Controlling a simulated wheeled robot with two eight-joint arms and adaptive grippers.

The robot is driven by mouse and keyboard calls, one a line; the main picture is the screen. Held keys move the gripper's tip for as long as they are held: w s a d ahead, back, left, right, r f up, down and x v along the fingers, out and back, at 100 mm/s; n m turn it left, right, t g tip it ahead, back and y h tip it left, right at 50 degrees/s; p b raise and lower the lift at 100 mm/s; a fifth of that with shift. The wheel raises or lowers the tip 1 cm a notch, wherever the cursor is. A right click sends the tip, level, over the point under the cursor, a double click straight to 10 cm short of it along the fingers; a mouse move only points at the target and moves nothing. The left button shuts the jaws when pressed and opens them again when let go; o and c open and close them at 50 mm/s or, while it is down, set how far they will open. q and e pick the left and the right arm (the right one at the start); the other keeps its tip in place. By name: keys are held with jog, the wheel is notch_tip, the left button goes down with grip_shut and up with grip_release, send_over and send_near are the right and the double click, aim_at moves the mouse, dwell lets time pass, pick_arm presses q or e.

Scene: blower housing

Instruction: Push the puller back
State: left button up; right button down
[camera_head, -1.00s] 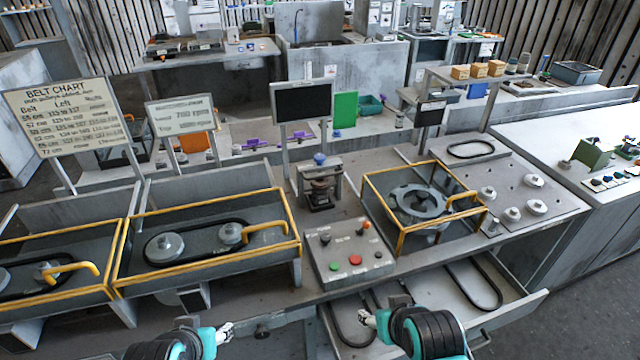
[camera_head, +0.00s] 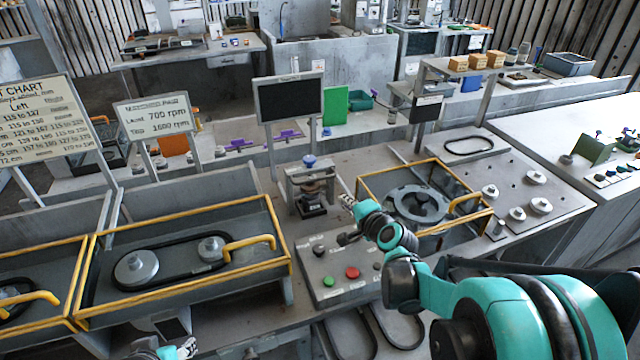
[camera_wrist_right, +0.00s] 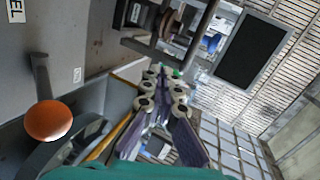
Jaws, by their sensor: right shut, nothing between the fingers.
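What looks like the puller (camera_head: 311,187), a small upright metal frame with a blue knob on top and dark discs inside, stands on the bench at mid picture. Part of it seems to show at the top of the right wrist view (camera_wrist_right: 153,40). My right gripper (camera_head: 346,201) is shut and empty, in the air close to the right of the puller; I cannot tell if they touch. Its fingers show in the right wrist view (camera_wrist_right: 160,75). My left gripper (camera_head: 187,347) is low at the bottom edge, partly cut off, its fingers too small to judge.
A control box (camera_head: 338,290) with green and red buttons stands in front of the puller. A yellow-framed enclosure (camera_head: 455,170) with a round housing is to the right. A yellow-framed belt tray (camera_head: 190,285) is to the left. A dark screen (camera_head: 288,97) stands behind. An orange knob (camera_wrist_right: 48,121) shows in the wrist view.

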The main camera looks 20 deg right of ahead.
jog(key=w+d+m, duration=0.1)
jog(key=w+d, duration=0.1)
jog(key=b, duration=0.3)
send_near(331, 182)
jog(key=shift+t, duration=0.4)
jog(key=x, duration=0.5)
jog(key=shift+s+f, duration=0.1)
jog(key=shift+f, duration=0.3)
jog(key=shift+w+f, duration=0.15)
jog(key=shift+w, duration=0.55)
jog(key=w, duration=1.3)
jog(key=shift+a+p, duration=0.3)
jog(key=shift+a, duration=0.05)
